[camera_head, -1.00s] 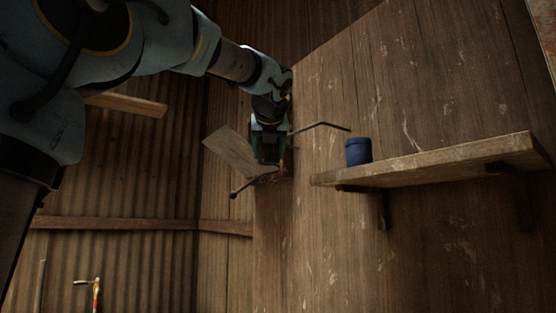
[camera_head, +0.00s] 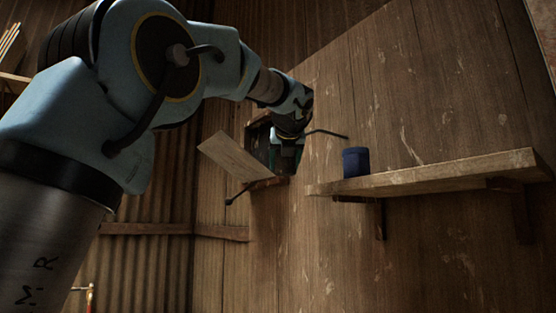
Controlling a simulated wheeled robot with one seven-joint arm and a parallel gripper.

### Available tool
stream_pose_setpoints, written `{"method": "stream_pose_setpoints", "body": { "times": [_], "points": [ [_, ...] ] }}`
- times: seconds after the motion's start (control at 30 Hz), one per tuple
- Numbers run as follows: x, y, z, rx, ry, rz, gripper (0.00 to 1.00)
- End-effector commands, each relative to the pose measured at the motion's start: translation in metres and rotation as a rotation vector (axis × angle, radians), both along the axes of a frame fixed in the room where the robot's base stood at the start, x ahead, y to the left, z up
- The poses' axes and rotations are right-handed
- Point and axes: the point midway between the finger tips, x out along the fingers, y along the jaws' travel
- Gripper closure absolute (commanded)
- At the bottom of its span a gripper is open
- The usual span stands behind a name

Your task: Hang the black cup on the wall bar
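My gripper (camera_head: 287,164) is at the end of my arm, in front of a dark opening in the wooden wall. It is small and shadowed, so I cannot tell whether its fingers are open or hold anything. I cannot make out a black cup; it may be lost in the dark around the gripper. A thin dark bar (camera_head: 326,132) sticks out to the right of my gripper, with a bent end. Another thin dark piece (camera_head: 238,195) shows at the lower left of the opening; I cannot tell whether the two join.
A dark blue cup (camera_head: 356,161) stands upright near the left end of a wooden shelf (camera_head: 430,177) on the wall. A tilted pale board (camera_head: 233,157) is left of the opening. Corrugated wall with a wooden rail (camera_head: 150,229) lies further left.

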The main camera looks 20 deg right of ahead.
Motion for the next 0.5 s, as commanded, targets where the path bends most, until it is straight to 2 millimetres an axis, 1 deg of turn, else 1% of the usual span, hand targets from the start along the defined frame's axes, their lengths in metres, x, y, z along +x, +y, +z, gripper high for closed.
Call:
{"method": "stream_pose_setpoints", "body": {
  "times": [0.5],
  "points": [
    [0.008,-0.039,0.001,0.001,0.001,0.0,0.95]
  ]
}}
